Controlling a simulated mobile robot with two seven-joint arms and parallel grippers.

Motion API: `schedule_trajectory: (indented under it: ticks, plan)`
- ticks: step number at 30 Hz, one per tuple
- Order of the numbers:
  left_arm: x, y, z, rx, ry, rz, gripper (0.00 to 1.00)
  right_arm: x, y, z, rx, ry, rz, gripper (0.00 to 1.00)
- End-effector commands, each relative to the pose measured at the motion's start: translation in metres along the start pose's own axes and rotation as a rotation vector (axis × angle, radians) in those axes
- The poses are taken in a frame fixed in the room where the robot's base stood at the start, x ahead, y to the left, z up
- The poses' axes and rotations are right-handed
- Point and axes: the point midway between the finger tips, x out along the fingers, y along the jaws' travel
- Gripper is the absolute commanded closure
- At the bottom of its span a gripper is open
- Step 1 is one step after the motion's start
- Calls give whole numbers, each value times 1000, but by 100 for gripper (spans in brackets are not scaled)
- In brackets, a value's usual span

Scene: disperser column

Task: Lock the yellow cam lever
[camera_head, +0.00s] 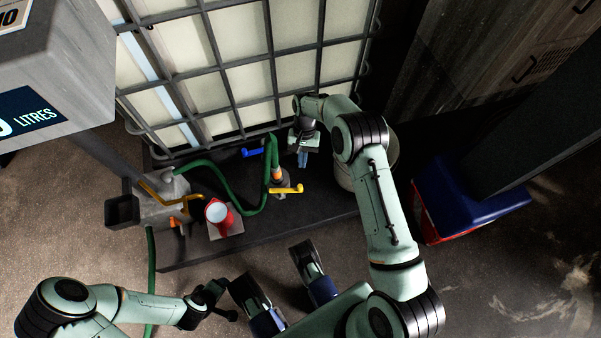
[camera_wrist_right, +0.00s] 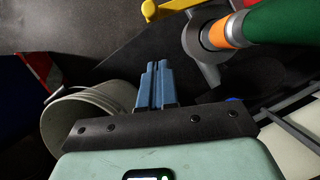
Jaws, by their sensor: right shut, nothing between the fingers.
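The yellow cam lever (camera_head: 288,190) sticks out sideways to the right from a grey coupling (camera_head: 279,208) below the orange band on the green hose (camera_head: 273,150). In the right wrist view, the yellow lever (camera_wrist_right: 168,9) is at the top, beside the grey coupling collar (camera_wrist_right: 200,38). My right gripper (camera_head: 302,160) is shut and empty, behind and right of the lever, apart from it. Its blue fingertips (camera_wrist_right: 156,72) point toward the lever side in the wrist view. My left gripper (camera_head: 222,301) is low at the front left; its finger opening is unclear.
A blue lever (camera_head: 254,152) sits behind the coupling, near the caged tank (camera_head: 240,86). A pale bucket (camera_wrist_right: 85,120) is right of the gripper in the head view.

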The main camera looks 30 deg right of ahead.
Motion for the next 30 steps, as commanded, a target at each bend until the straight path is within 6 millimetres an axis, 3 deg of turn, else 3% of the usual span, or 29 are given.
schedule_trajectory:
  ticks: [2,12,30]
  plan:
    - [4,-4,5,-4,-16,-7,34,20,0,0,0,-4,2,100]
    - [-2,2,-2,1,6,3,34,27,0,34,-1,0,0,100]
    - [-4,4,-4,3,13,7,34,29,1,38,13,0,-5,100]
